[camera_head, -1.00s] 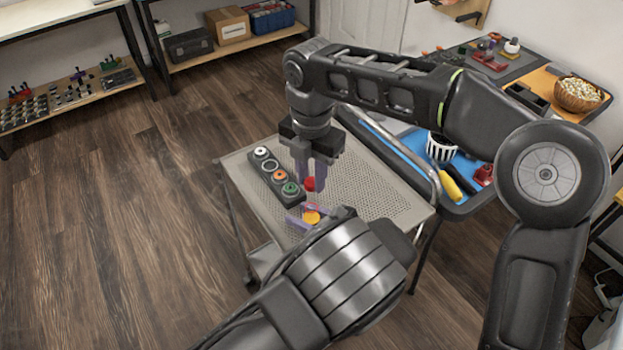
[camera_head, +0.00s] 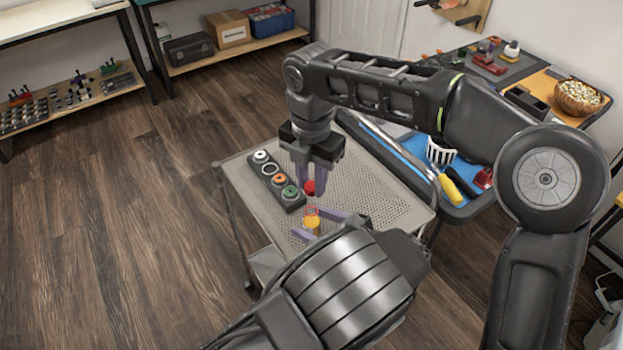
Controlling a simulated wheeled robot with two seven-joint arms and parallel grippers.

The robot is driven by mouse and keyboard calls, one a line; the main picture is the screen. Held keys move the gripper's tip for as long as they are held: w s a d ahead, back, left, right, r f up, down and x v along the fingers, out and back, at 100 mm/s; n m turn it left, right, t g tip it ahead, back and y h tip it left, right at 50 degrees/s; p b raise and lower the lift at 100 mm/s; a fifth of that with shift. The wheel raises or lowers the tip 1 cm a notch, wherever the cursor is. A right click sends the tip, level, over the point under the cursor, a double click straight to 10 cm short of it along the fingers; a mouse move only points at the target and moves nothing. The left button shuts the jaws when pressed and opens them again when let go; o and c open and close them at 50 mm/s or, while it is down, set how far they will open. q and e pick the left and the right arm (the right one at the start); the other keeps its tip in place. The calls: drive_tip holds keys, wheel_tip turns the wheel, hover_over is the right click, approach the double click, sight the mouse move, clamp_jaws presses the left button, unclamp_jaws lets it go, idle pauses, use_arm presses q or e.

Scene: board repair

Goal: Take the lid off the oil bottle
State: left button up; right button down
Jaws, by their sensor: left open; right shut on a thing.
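The oil bottle (camera_head: 312,223) is a small clear container with orange contents, on the perforated top of the grey cart (camera_head: 395,207). The red lid (camera_head: 309,187) is held between the purple fingers of my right gripper (camera_head: 311,190), above the bottle. A gap shows between lid and bottle, so they look apart. My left gripper (camera_head: 318,225) is open, with one purple finger on each side of the bottle. My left wrist hides the cart's near edge.
A dark holder (camera_head: 291,206) with white, orange and green rings stands left of the bottle on the cart. The cart's right side is clear.

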use_arm(q)
drive_tip(key=v, duration=0.8)
drive_tip(key=shift+s+r, duration=0.1)
use_arm(e)
drive_tip(key=shift+f, duration=0.3)
use_arm(q)
drive_tip(key=shift+d, duration=0.1)
